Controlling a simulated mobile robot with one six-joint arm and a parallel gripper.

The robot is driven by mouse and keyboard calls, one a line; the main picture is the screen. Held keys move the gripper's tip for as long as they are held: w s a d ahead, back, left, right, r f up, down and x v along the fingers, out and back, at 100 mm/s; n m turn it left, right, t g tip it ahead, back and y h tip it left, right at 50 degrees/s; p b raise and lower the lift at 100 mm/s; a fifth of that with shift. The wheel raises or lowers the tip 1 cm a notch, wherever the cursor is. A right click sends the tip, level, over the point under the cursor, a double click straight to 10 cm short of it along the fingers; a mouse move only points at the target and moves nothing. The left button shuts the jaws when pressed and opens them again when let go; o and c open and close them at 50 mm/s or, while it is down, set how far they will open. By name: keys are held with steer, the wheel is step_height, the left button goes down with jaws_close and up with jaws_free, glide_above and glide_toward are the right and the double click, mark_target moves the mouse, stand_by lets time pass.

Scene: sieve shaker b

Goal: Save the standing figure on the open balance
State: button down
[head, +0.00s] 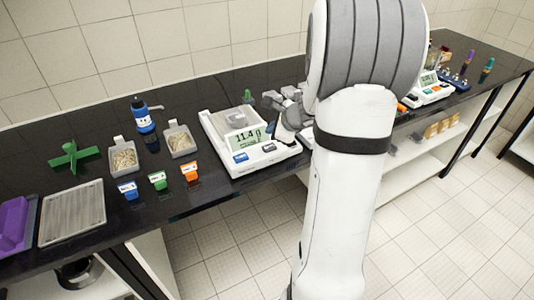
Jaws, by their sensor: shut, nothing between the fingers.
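The open balance (218,124) stands on the black bench in the middle of the head view. It is white, with a lit display (246,137) that appears to read 11.4 g. Blue and dark buttons (240,157) lie along its front edge. My gripper (283,130) is shut and empty, over the right side of the balance by the display and front panel. Whether it touches a button is too small to tell. My arm hides the bench to the right of the balance. The balance's pan is only partly visible behind the display.
Two scoop trays with grains (123,158) stand left of the balance, with a blue bottle (143,117) behind. Blue, green and orange tags (158,180) stand in front. A green cross-shaped piece (75,157) and grey tray (72,214) lie farther left. A second balance (431,90) stands right.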

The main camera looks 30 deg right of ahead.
mark_target(272, 149)
steer(key=shift+f+b, duration=1.5)
steer(key=shift+f, duration=0.4)
steer(key=shift+f, duration=0.1)
stand_by(0.4)
steer(key=shift+f+b, duration=0.3)
steer(key=shift+b, duration=0.2)
steer(key=shift+f+b, duration=0.45)
steer(key=shift+b, duration=0.1)
stand_by(0.5)
steer(key=shift+r, duration=0.1)
steer(key=shift+r+p, duration=0.65)
steer(key=shift+r, duration=0.1)
step_height(272, 149, up, 5)
steer(key=p, duration=0.4)
steer(key=shift+r, duration=0.1)
